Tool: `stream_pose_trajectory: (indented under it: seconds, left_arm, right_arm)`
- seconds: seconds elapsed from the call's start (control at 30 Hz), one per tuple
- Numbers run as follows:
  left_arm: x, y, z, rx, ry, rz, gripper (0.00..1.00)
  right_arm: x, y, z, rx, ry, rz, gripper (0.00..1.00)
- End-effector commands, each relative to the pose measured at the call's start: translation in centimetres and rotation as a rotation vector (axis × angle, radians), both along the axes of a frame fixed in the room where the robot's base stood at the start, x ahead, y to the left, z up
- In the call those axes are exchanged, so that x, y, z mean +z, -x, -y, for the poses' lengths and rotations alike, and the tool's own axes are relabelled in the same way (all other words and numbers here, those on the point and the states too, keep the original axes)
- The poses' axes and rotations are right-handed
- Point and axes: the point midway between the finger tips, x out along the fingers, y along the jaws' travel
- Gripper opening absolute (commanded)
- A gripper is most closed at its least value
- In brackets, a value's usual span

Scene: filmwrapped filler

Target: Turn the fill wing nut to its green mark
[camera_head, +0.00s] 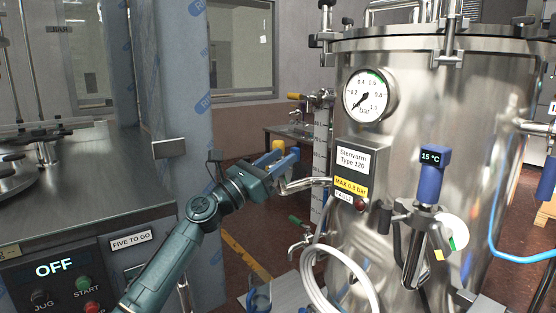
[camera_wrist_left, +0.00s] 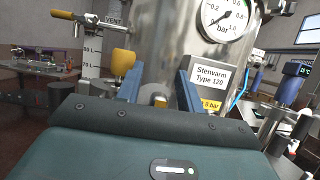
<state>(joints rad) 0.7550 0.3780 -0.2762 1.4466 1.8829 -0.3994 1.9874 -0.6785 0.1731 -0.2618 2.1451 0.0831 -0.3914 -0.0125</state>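No label reading fill is legible, so I cannot say for sure which part is the fill wing nut. A yellow-orange knob (camera_head: 278,145) stands just behind my left gripper (camera_head: 283,168); it also shows in the left wrist view (camera_wrist_left: 123,62), beside the left finger. A white disc with a green segment (camera_head: 452,232) sits low on the tank's right front, with a small yellow piece (camera_head: 438,254) beside it. In the wrist view my left gripper's blue fingers stand apart, with a small yellow patch (camera_wrist_left: 160,101) between them. My right gripper is not in view.
The steel tank (camera_head: 405,150) carries a pressure gauge (camera_head: 370,95) and a type plate (camera_head: 357,160). A blue 15 °C sensor (camera_head: 431,175) and a blue hose (camera_head: 510,257) are at right. A steel cabinet (camera_head: 80,200) with an OFF display stands at left.

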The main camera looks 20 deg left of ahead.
Motion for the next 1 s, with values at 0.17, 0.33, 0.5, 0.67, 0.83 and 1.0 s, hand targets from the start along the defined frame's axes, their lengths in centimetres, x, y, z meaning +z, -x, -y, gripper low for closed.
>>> stream_pose_trajectory:
  seconds: [0.17, 0.33, 0.5, 0.67, 0.83, 1.0]
  left_arm:
    - [0.01, -0.01, 0.03, 0.0, 0.0, 0.0, 0.37]
    - [-0.01, 0.0, 0.02, 0.0, 0.0, 0.0, 0.27]
    - [-0.01, 0.01, 0.02, 0.0, 0.0, 0.0, 0.13]
    - [-0.01, 0.01, 0.0, 0.0, 0.0, 0.0, 0.0]
    - [-0.04, 0.01, 0.0, -0.001, -0.001, 0.001, 0.0]
    - [-0.13, 0.07, 0.09, 0.0, -0.02, 0.015, 0.0]
  right_arm:
    - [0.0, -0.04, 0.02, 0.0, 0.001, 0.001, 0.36]
    - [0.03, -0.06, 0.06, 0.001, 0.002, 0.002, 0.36]
    - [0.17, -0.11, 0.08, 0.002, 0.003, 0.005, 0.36]
    - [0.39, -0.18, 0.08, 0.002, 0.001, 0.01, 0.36]
    - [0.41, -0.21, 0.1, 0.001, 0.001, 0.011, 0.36]
    - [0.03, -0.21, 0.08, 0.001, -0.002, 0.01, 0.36]
